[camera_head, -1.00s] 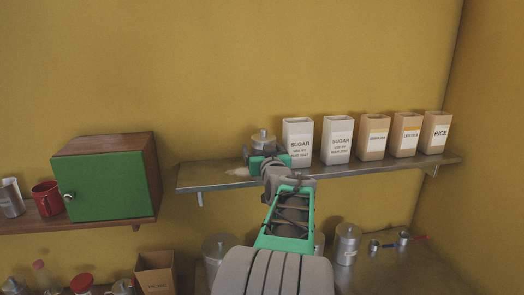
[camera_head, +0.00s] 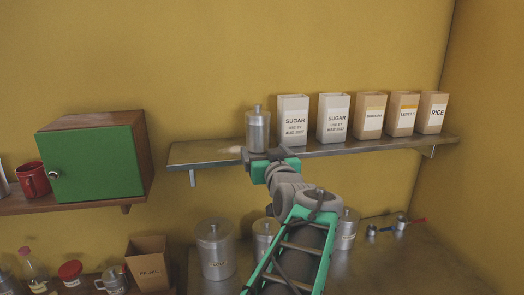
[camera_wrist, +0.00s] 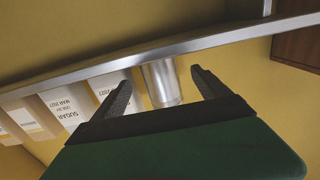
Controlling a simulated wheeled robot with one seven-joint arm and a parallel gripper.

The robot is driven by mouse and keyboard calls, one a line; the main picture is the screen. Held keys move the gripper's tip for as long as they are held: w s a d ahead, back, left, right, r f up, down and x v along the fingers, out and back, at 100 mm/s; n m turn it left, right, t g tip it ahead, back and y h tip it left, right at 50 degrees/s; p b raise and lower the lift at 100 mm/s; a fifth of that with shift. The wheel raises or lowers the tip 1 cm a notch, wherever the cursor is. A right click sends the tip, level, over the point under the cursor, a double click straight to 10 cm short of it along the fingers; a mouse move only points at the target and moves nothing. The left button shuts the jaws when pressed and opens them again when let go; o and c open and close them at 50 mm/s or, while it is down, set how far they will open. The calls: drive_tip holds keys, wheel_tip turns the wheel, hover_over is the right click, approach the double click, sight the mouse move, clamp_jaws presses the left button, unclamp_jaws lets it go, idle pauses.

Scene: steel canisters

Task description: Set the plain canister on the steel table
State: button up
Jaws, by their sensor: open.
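The plain canister (camera_head: 257,132), a steel cylinder with a knobbed lid and no label visible, stands upright on the wall shelf, left of the sugar boxes. My gripper (camera_head: 266,154) is at the shelf's front edge, low in front of the canister. In the wrist view the canister (camera_wrist: 161,88) shows between the two open fingers, with a gap on each side; I cannot tell whether the fingertips reach past it. The steel table (camera_head: 395,265) lies below the shelf, partly hidden by my arm.
Sugar boxes (camera_head: 293,122) stand close to the canister's right on the metal shelf (camera_head: 205,155). Labelled canisters (camera_head: 215,252) and small measuring cups (camera_head: 400,222) stand on the table. A green-doored cabinet (camera_head: 95,163) sits at left. The table's front right looks clear.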

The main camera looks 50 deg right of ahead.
sight(260, 133)
drive_tip(key=shift+w+d+f+b, duration=0.25)
drive_tip(key=shift+f+b, duration=0.2)
drive_tip(key=shift+b, duration=0.15)
drive_tip(key=shift+w+d+f+b, duration=0.15)
drive_tip(key=shift+d+f+b, duration=0.1)
drive_tip(key=shift+f+b, duration=0.25)
drive_tip(key=shift+n+h, duration=0.3)
drive_tip(key=shift+h, duration=0.1)
wheel_tip(260, 133, up, 7)
drive_tip(key=shift+s+f, duration=0.15)
drive_tip(key=shift+f, duration=0.05)
drive_tip(key=shift+d+f, duration=0.1)
drive_tip(key=shift+f, duration=0.55)
drive_tip(key=p+x, duration=0.1)
drive_tip(key=x, duration=0.2)
drive_tip(key=p+x, duration=0.2)
drive_tip(key=x, duration=0.2)
drive_tip(key=shift+w+a, duration=0.2)
drive_tip(key=shift+a, duration=0.05)
drive_tip(key=shift+w+d+f, duration=0.1)
drive_tip(key=shift+w+d, duration=0.15)
drive_tip(key=shift+d, duration=0.05)
drive_tip(key=shift+s+a, duration=0.1)
drive_tip(key=shift+c, duration=0.6)
drive_tip(key=c, duration=1.5)
clamp_jaws()
